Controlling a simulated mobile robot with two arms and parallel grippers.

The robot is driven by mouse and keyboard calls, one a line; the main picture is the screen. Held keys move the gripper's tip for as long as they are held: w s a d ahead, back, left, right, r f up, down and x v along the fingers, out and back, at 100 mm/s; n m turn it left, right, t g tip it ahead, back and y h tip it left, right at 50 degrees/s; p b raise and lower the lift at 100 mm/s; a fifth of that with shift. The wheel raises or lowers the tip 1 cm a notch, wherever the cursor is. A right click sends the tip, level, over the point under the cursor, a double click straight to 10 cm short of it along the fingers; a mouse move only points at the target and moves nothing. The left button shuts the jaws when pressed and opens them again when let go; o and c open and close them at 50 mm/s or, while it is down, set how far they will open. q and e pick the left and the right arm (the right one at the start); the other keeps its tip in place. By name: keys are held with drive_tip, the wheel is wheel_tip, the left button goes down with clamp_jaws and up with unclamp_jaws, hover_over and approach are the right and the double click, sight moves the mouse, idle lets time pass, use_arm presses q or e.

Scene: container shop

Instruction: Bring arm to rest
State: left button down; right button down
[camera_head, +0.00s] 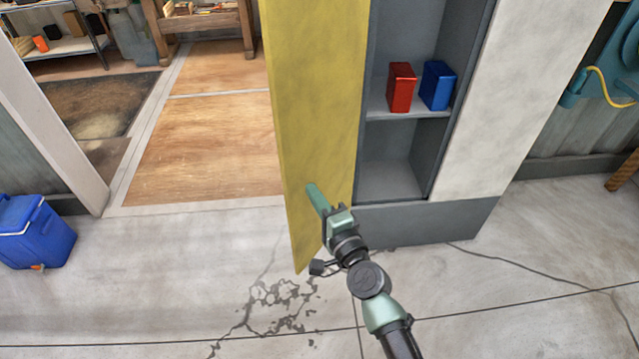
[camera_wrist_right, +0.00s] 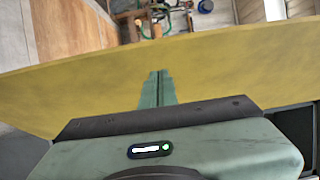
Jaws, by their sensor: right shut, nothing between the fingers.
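My right gripper (camera_head: 318,198) is in front of the yellow cabinet door (camera_head: 312,95), low on its face. In the right wrist view its two green fingers (camera_wrist_right: 157,88) are shut together with nothing between them, and the yellow door (camera_wrist_right: 60,88) spans the view just beyond the tips. I cannot tell whether the fingertips touch the door. The arm comes in from the bottom right. My left gripper does not show in either view.
The door stands open beside a grey cabinet (camera_head: 395,180). A red box (camera_head: 401,88) and a blue box (camera_head: 437,86) stand on its shelf. A blue cooler (camera_head: 35,232) is on the floor at left. The concrete floor in front is clear.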

drive_tip(key=shift+s+a, duration=1.4)
drive_tip(key=shift+s, duration=1.4)
drive_tip(key=s+d+f+n+g+h, duration=0.2)
drive_tip(key=s+d+f+n+g, duration=0.15)
drive_tip(key=f, duration=0.85)
drive_tip(key=s+d+f+n+g+h, duration=0.15)
drive_tip(key=s+d+f, duration=0.3)
drive_tip(key=f, duration=0.75)
drive_tip(key=s+d+f+n+g+h, duration=0.1)
drive_tip(key=s+d+f+n+g, duration=0.3)
drive_tip(key=f, duration=0.8)
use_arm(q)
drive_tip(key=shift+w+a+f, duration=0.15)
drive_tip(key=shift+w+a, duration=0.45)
use_arm(e)
drive_tip(key=s+d+f+n+g+h, duration=0.1)
drive_tip(key=s+d+f, duration=0.4)
drive_tip(key=s, duration=0.5)
drive_tip(key=s+d+f+n+g+h, duration=0.2)
drive_tip(key=s+d+f, duration=0.4)
drive_tip(key=s, duration=0.4)
drive_tip(key=s+d+f+n+g+h, duration=0.1)
drive_tip(key=s+d+f, duration=0.4)
drive_tip(key=s, duration=0.5)
drive_tip(key=shift+s+d+f+n+g, duration=0.35)
drive_tip(key=shift+d+n+g, duration=0.35)
drive_tip(key=shift+d+g, duration=0.35)
